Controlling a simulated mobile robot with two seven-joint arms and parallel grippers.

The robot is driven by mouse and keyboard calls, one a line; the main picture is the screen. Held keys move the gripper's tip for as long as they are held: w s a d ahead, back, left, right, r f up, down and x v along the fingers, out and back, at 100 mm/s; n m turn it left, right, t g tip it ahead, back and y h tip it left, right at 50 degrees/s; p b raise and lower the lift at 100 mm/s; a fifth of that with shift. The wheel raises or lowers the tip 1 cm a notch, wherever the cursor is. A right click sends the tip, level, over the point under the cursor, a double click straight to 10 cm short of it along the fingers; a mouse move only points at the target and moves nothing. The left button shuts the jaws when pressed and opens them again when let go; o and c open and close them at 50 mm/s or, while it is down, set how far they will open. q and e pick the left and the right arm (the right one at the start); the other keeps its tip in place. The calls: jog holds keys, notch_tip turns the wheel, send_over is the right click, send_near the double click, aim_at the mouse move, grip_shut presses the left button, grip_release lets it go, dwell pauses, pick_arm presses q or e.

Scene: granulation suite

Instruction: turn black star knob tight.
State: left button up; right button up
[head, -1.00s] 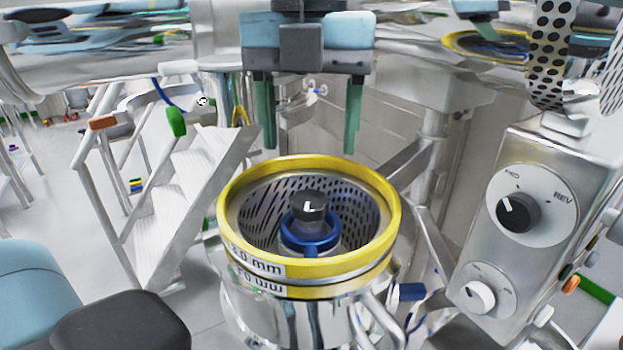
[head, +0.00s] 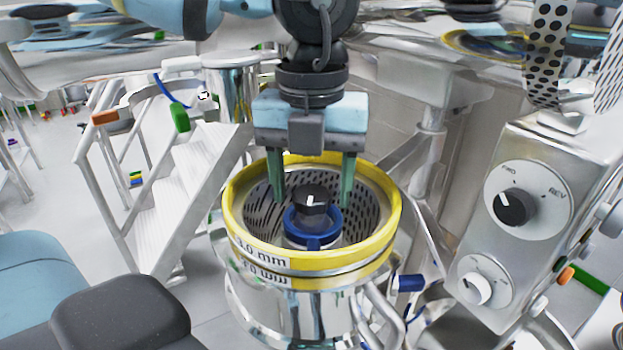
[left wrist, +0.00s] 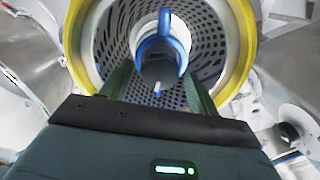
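The black star knob (head: 312,198) has a white mark on top and sits above a blue collar (head: 313,240) in the middle of a perforated screen basket (head: 262,205). A yellow ring (head: 232,215) labelled 3.0 mm rims the basket. My left gripper (head: 312,200) points down with its green fingers apart, one on each side of the knob, tips inside the ring. Gaps show between the fingers and the knob. The left wrist view also shows the knob (left wrist: 158,75) between the two fingers (left wrist: 158,85). My right gripper is not identifiable in these frames.
A steel control box (head: 545,220) with FWD/REV dial (head: 513,207) stands to the right. White steps with handrails (head: 190,190) stand to the left. The yellow ring surrounds the fingers closely. A blue-ended handle (head: 410,283) sticks out below the ring.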

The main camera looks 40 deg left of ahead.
pick_arm(q)
jog(key=c, duration=0.9)
jog(key=shift+o, duration=0.2)
jog(key=shift+w+f+m+b, duration=0.1)
jog(key=shift+f+m+b, duration=0.05)
jog(key=shift+m+b, duration=0.95)
jog(key=shift+m, duration=0.7)
jog(key=m+b, duration=0.1)
jog(key=m, duration=0.1)
jog(key=shift+m, duration=0.3)
jog(key=shift+m+b, duration=0.5)
jog(key=shift+m, duration=0.4)
jog(key=m, duration=0.2)
jog(key=shift+m+b, duration=0.4)
jog(key=m, duration=0.2)
jog(key=shift+m, duration=0.3)
jog(key=m, duration=0.2)
jog(key=m+b, duration=0.1)
jog(key=m, duration=0.1)
jog(key=shift+r+m, duration=0.2)
jog(key=shift+m, duration=0.1)
jog(key=m, duration=1)
jog(key=shift+m, duration=0.4)
jog(key=m, duration=0.5)
pick_arm(e)
jog(key=s+f+g, duration=0.1)
jog(key=s+f, duration=0.2)
jog(key=f, duration=0.4)
jog(key=shift+s+a, duration=0.2)
jog(key=shift+s, duration=0.15)
